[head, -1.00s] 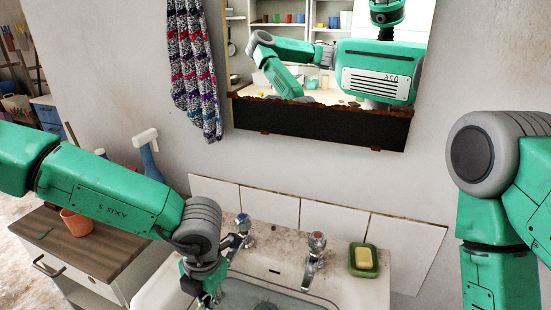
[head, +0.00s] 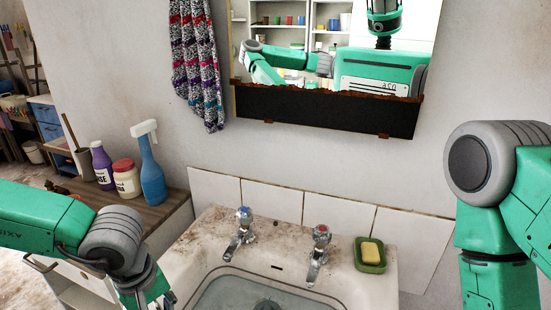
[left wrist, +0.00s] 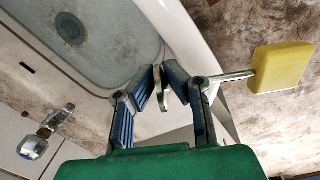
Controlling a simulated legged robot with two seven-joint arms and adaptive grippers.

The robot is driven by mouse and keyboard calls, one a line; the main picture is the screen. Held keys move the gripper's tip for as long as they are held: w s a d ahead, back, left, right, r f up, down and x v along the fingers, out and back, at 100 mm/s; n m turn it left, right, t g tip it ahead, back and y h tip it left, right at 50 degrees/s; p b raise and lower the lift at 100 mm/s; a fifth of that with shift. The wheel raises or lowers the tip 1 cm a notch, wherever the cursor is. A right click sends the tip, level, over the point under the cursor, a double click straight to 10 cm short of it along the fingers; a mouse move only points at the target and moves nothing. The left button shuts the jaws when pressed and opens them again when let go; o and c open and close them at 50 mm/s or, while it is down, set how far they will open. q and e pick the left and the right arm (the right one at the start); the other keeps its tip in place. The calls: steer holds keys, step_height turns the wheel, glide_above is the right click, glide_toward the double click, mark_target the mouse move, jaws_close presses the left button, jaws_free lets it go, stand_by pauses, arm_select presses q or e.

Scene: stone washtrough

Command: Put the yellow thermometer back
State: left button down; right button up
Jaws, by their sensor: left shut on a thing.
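The yellow thermometer shows in the left wrist view as a yellow block-shaped head (left wrist: 283,68) with a thin metal stem. The stem runs left to my left gripper (left wrist: 161,84), whose blue-padded fingers are shut on it. A short metal piece shows between the pads. The head sticks out to the right, clear of the white basin edge, over a stained brown surface. In the head view my left gripper (head: 155,300) is cut off by the bottom edge, left of the basin, and the thermometer cannot be made out. My right gripper is out of view; only its arm shows.
The washbasin (head: 205,230) holds water and has two taps, the left blue-marked (head: 242,228), the right red-marked (head: 318,250). A green soap dish (head: 371,263) with yellow soap sits at its right. A blue spray bottle (head: 151,170) and other containers stand on the wooden cabinet (head: 165,212).

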arm_select(q)
steer(key=m, duration=0.3)
steer(key=shift+s+a+f+m+b, duration=0.15)
steer(key=shift+s+a+m+b, duration=0.2)
steer(key=shift+a+m, duration=0.05)
steer(key=m, duration=0.2)
steer(key=s+m, duration=0.1)
steer(key=m, duration=0.1)
steer(key=shift+d+g+b, duration=0.15)
steer(key=shift+g+b, duration=0.2)
steer(key=shift+g, duration=0.05)
steer(key=shift+a+m, duration=0.3)
steer(key=shift+m, duration=0.1)
steer(key=shift+a, duration=0.25)
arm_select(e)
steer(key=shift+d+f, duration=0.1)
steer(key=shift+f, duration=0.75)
arm_select(q)
steer(key=shift+d, duration=0.1)
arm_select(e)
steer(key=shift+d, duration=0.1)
